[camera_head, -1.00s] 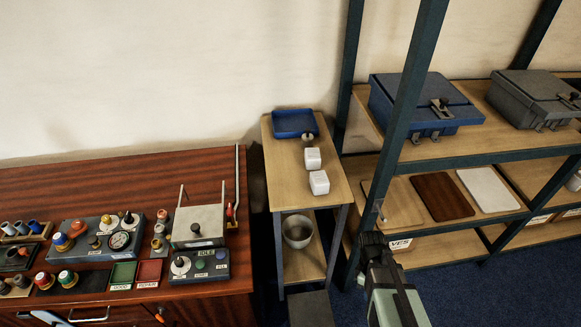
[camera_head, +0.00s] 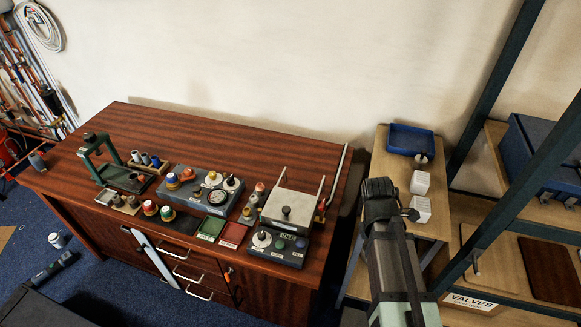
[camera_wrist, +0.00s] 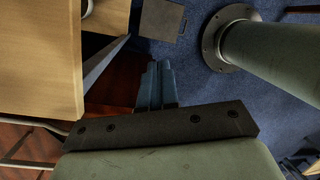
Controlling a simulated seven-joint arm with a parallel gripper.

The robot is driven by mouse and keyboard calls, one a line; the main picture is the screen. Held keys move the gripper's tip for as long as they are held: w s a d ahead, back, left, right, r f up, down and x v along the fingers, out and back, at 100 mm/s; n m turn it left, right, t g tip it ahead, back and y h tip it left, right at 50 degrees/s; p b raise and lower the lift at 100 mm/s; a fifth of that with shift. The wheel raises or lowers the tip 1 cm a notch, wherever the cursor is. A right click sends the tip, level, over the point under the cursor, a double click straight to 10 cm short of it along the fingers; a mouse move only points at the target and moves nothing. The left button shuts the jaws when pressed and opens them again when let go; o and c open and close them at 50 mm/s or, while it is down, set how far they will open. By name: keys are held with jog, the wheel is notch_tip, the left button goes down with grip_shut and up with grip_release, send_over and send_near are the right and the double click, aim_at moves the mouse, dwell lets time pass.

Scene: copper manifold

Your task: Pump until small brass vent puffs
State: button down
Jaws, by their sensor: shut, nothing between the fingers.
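Copper pipes (camera_head: 22,75) run along the wall at the far left of the head view, partly cut off by the frame edge. A red rounded object (camera_head: 10,148) stands low beside them; I cannot tell whether it is a pump. The small brass vent cannot be made out. In the wrist view my gripper (camera_wrist: 153,65) is shut and empty, with its blue-grey fingers together. It points down beside the light wooden side table, far from the pipes. In the head view my arm rises at the right in front of that table, and the fingers do not show.
A red-brown workbench (camera_head: 200,130) with gauges, knobs, trays and a green press (camera_head: 92,150) stands between my arm and the pipes. The side table (camera_head: 385,145) holds a blue tray (camera_head: 410,139) and white blocks. Shelves stand at right. Loose objects lie on the blue floor at left.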

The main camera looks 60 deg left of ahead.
jog(key=s+a+r+n+y, duration=0.1)
jog(key=s+a+r+n, duration=0.4)
jog(key=a, duration=0.6)
notch_tip(320, 180, up, 10)
jog(key=r+n+g+y, duration=0.1)
jog(key=n, duration=0.7)
send_over(196, 187)
jog(key=shift+d+f, duration=0.1)
jog(key=shift+f, duration=0.15)
jog(key=shift+f, duration=0.1)
notch_tip(196, 187, down, 14)
jog(key=shift+r, duration=0.1)
